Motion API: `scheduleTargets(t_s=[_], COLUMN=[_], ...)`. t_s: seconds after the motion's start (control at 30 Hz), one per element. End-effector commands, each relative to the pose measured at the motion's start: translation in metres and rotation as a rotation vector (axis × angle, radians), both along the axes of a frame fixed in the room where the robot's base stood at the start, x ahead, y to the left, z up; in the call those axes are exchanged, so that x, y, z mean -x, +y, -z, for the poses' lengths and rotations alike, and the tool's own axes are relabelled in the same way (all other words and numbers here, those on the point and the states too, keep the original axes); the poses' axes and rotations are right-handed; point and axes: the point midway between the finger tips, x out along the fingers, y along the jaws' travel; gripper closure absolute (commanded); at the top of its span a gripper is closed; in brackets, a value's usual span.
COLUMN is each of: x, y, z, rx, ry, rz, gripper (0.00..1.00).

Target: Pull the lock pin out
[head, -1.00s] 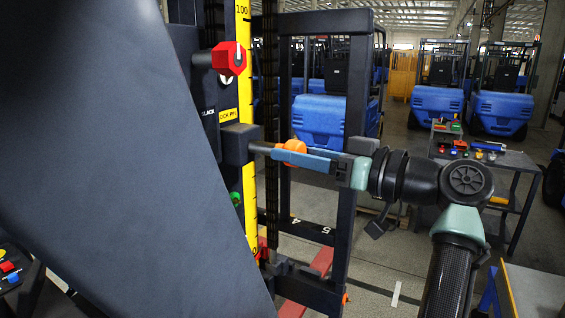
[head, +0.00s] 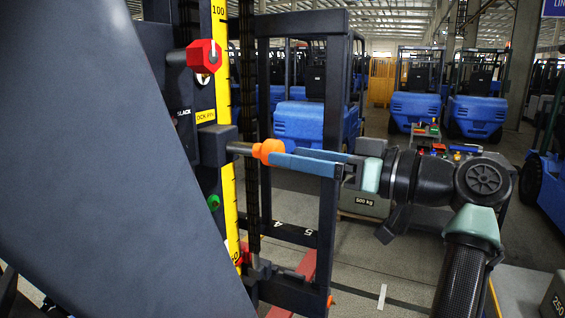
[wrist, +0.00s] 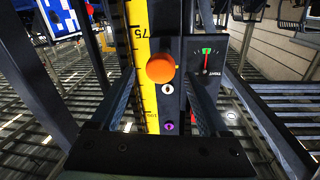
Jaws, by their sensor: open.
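The lock pin has an orange knob (head: 267,151) on a grey rod that runs into a dark block (head: 215,146) on the mast, below a yellow label partly reading "OCK PIN". My gripper (head: 279,156) is open, with two long blue fingers pointing left at the knob. The tips are close to the knob's right side; whether they touch it I cannot tell. In the wrist view the orange knob (wrist: 161,68) shows between the fingertips (wrist: 160,82), a little beyond them, with nothing gripped.
A yellow scale strip (head: 221,100) runs up the mast. A red hexagonal knob (head: 202,56) sits above the pin and a green button (head: 213,202) below. A gauge (wrist: 206,60) stands right of the knob in the wrist view. A dark upright frame (head: 329,220) is close to my arm.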

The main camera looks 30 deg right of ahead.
Motion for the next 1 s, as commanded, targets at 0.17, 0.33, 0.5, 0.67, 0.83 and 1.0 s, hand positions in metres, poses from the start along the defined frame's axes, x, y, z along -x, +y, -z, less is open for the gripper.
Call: scheduleTargets(t_s=[0.17,0.33,0.5,0.67,0.83,1.0], x=[0.037,0.063,0.077,0.081,0.081,0.08], y=[-0.024,-0.041,-0.049,-0.051,-0.051,-0.051], z=[0.005,0.003,0.001,0.0,0.0,0.0], rx=[0.002,0.002,0.001,0.0,0.0,0.0], ry=[-0.004,-0.003,-0.001,-0.001,-0.001,-0.001], rz=[0.006,0.005,0.003,0.002,0.002,0.002], gripper=[0.21,0.21,0.21,0.21,0.21,0.21])
